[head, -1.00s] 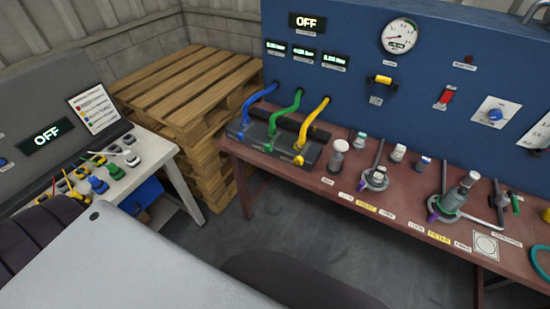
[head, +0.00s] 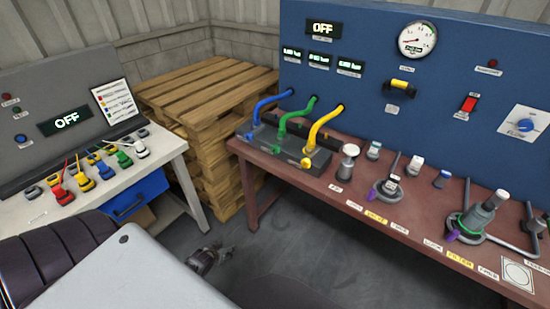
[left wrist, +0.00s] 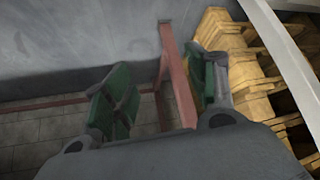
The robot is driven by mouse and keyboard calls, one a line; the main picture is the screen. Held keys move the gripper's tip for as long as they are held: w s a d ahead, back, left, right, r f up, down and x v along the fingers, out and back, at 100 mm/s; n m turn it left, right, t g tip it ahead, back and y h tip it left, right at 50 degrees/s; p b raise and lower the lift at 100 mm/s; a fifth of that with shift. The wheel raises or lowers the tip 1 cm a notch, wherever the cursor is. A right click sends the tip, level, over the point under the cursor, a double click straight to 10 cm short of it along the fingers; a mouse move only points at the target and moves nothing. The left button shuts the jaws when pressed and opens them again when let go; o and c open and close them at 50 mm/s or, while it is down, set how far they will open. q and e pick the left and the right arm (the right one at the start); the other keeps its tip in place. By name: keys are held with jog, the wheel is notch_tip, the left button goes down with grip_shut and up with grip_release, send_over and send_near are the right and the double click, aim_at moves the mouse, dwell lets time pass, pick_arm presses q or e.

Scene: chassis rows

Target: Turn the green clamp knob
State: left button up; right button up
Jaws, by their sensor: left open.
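The green clamp knob (head: 277,149) sits at the lower end of the green hose (head: 292,114), on the front of a dark clamp block (head: 318,160). The block stands at the left end of the red-brown bench (head: 340,198). A blue hose with its knob is on its left and a yellow one on its right. My left gripper (head: 208,258) is low over the floor, left of the bench and well below the knob. In the left wrist view its green-padded fingers (left wrist: 165,92) are apart, with nothing held. My right gripper is not in view.
A wooden pallet stack (head: 205,90) stands behind, between the bench and a white table (head: 95,210) with coloured connectors. A bench leg (left wrist: 178,75) shows beyond the fingers in the left wrist view. Fittings crowd the bench right of the block. The floor (head: 300,245) is clear.

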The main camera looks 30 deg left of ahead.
pick_arm(q)
jog(key=w+a+r+n+t+b, duration=0.1)
jog(key=w+a+r+t+b, duration=0.2)
jog(key=w+r+b, duration=0.55)
jog(key=w+a+r+n+t+b, duration=0.1)
jog(key=w+a+r+t+b, duration=0.15)
jog(key=w+r, duration=0.7)
jog(key=s+d+r+m+t+h+b, duration=0.1)
jog(key=d+r+b, duration=0.3)
jog(key=r, duration=0.8)
jog(key=s+d+r+m+t+h+b, duration=0.1)
jog(key=d+r+t+b, duration=0.3)
jog(key=d+r, duration=0.4)
jog(key=shift+s+d+r+h+b, duration=0.35)
jog(key=shift+r+h, duration=0.55)
jog(key=shift+r, duration=1.15)
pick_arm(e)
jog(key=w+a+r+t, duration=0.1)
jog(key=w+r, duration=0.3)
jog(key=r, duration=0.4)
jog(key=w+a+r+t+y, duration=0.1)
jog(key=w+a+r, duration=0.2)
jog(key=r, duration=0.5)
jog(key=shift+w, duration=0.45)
pick_arm(q)
jog(key=shift+w, duration=0.25)
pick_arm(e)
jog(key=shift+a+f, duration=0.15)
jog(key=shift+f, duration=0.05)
